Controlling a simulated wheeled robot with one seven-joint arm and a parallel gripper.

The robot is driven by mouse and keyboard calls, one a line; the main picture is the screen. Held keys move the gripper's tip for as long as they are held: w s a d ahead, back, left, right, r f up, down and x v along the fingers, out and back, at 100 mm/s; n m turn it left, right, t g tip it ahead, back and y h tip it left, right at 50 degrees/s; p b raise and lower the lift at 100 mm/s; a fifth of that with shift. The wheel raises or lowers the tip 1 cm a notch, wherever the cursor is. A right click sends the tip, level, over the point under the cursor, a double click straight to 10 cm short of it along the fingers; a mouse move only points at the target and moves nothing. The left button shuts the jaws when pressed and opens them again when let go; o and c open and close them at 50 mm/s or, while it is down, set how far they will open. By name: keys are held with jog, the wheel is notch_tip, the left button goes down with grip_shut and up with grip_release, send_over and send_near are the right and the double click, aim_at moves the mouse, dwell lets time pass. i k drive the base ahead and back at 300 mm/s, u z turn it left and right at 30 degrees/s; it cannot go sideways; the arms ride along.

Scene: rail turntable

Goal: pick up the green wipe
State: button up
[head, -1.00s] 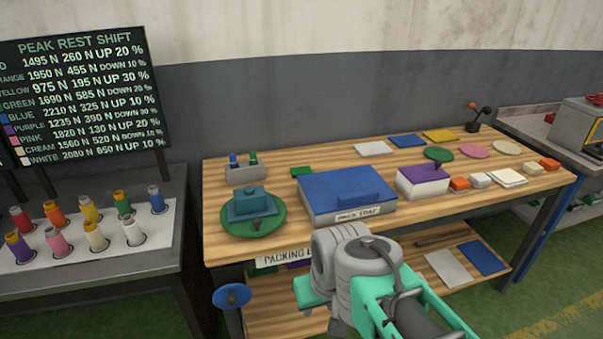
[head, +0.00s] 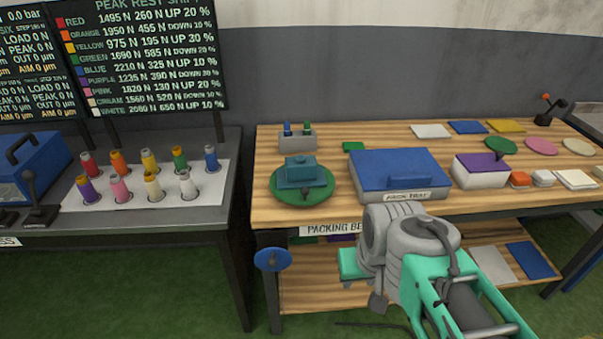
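A flat green disc (head: 500,147) lies further right, near a pink disc. I cannot tell for certain which is the wipe. My grey and green arm is folded in front of the bench, at the lower middle right. The fingers of my gripper do not show.
The wooden bench (head: 262,197) holds a blue-lidded box (head: 400,165), a green round plate (head: 285,197) with a teal block, a caddy (head: 298,143) and a purple-topped box (head: 482,167). Flat squares lie along the back. Left, a grey table (head: 232,170) holds coloured spools.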

aim_at(348, 146)
jog(key=z, duration=0.05)
jog(key=i, duration=1.2)
jog(key=u, duration=0.05)
